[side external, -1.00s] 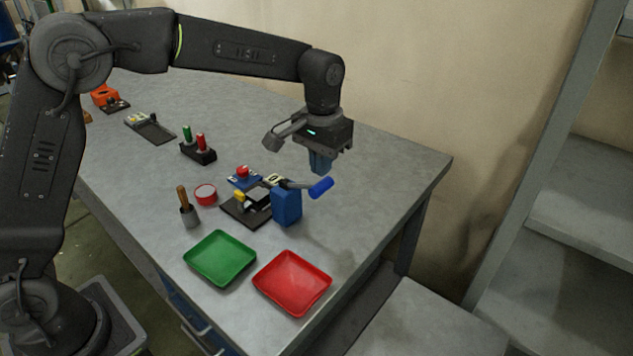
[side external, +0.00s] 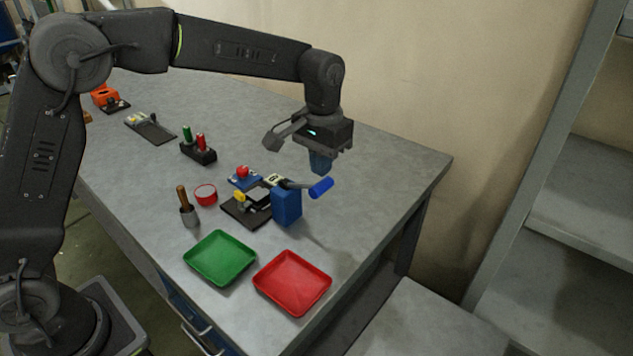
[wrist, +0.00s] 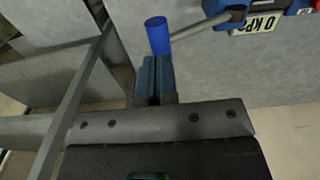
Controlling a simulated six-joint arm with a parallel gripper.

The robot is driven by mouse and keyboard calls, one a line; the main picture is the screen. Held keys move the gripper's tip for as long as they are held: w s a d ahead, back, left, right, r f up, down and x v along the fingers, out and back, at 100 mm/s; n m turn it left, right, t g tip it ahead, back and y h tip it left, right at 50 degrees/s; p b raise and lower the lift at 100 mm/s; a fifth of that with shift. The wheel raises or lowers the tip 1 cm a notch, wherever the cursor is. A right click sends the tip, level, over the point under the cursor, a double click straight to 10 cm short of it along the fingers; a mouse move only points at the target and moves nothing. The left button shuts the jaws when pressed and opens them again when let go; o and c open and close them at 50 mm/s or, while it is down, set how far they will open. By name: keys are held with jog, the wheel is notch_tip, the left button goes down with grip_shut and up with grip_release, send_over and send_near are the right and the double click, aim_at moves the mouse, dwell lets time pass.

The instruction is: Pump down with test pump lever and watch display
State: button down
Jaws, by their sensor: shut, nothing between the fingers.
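The test pump is a blue body (side external: 287,206) beside a black base on the bench. Its lever (side external: 320,187) has a blue grip at the end of a grey rod and sticks out to the right. My gripper (side external: 320,170) is shut and empty, pointing down just above the lever grip. In the wrist view my gripper's blue fingers (wrist: 152,84) are together, close to the blue lever grip (wrist: 157,36); I cannot tell whether they touch it. The display (wrist: 256,25) shows in the wrist view and appears to read 0 KPA, partly cut off.
A green tray (side external: 220,258) and a red tray (side external: 292,283) lie in front of the pump. A red round dish (side external: 205,194), a cup with a brown-handled tool (side external: 188,214) and a stand with green and red pieces (side external: 198,150) are to the left. The bench right of the lever is clear.

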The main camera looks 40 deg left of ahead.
dwell(0.3)
jog(key=shift+f, duration=0.95)
dwell(1.2)
jog(key=shift+f, duration=0.1)
dwell(0.9)
dwell(2.0)
dwell(0.5)
notch_tip(320, 180, down, 9)
jog(key=shift+r, duration=4.6)
